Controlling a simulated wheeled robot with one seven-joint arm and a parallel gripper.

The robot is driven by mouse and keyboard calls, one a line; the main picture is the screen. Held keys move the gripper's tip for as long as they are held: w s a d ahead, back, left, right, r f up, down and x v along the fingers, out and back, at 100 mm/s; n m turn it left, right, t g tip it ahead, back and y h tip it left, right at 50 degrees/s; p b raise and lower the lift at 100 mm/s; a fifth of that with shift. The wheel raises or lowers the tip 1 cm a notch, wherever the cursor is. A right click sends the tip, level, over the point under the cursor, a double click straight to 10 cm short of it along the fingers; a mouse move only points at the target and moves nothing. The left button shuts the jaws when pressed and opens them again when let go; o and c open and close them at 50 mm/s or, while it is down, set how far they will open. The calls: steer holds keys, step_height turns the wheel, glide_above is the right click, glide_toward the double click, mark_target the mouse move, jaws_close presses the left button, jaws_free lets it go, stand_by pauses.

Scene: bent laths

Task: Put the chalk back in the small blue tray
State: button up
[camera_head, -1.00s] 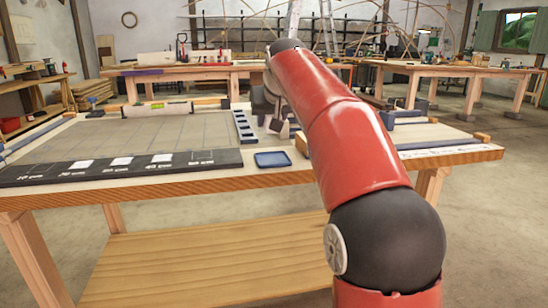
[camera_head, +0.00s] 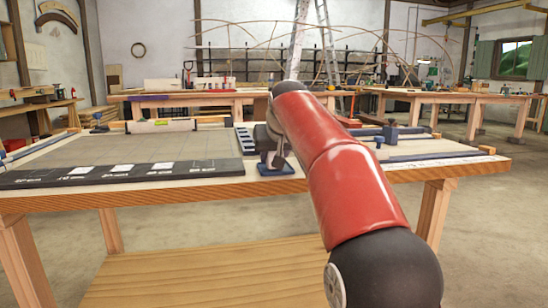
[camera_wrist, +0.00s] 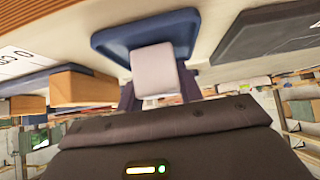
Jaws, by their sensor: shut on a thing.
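The chalk (camera_wrist: 153,70) is a pale, blocky piece in the wrist view, held between the two dark fingers of my gripper (camera_wrist: 158,88). My gripper is shut on it. The small blue tray (camera_wrist: 117,43) lies right behind the chalk in that view, with the chalk's end overlapping its near edge. In the head view my gripper (camera_head: 274,162) is over the tray (camera_head: 289,170) near the bench's front edge and hides much of it. The chalk is not clear there. I cannot tell whether the chalk touches the tray.
A dark strip with white labels (camera_head: 120,174) runs along the bench front, left of the tray. A wooden block (camera_wrist: 82,87) lies near the tray. The gridded board (camera_head: 150,148) is largely clear.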

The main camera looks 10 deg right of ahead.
steer(key=o, duration=1.1)
steer(key=shift+f, duration=0.1)
steer(key=shift+s+r, duration=0.2)
steer(key=shift+r, duration=0.25)
steer(key=p+v, duration=0.1)
steer(key=v, duration=1)
steer(key=shift+s+p, duration=0.15)
steer(key=shift+p, duration=0.15)
steer(key=s+f+g, duration=0.3)
steer(key=s+f, duration=2.7)
steer(key=f, duration=0.1)
steer(key=shift+s+d, duration=0.2)
steer(key=shift+s, duration=0.15)
steer(key=shift+r, duration=0.1)
step_height(320, 180, up, 2)
steer(key=shift+r+p, duration=0.2)
steer(key=shift+p, duration=1)
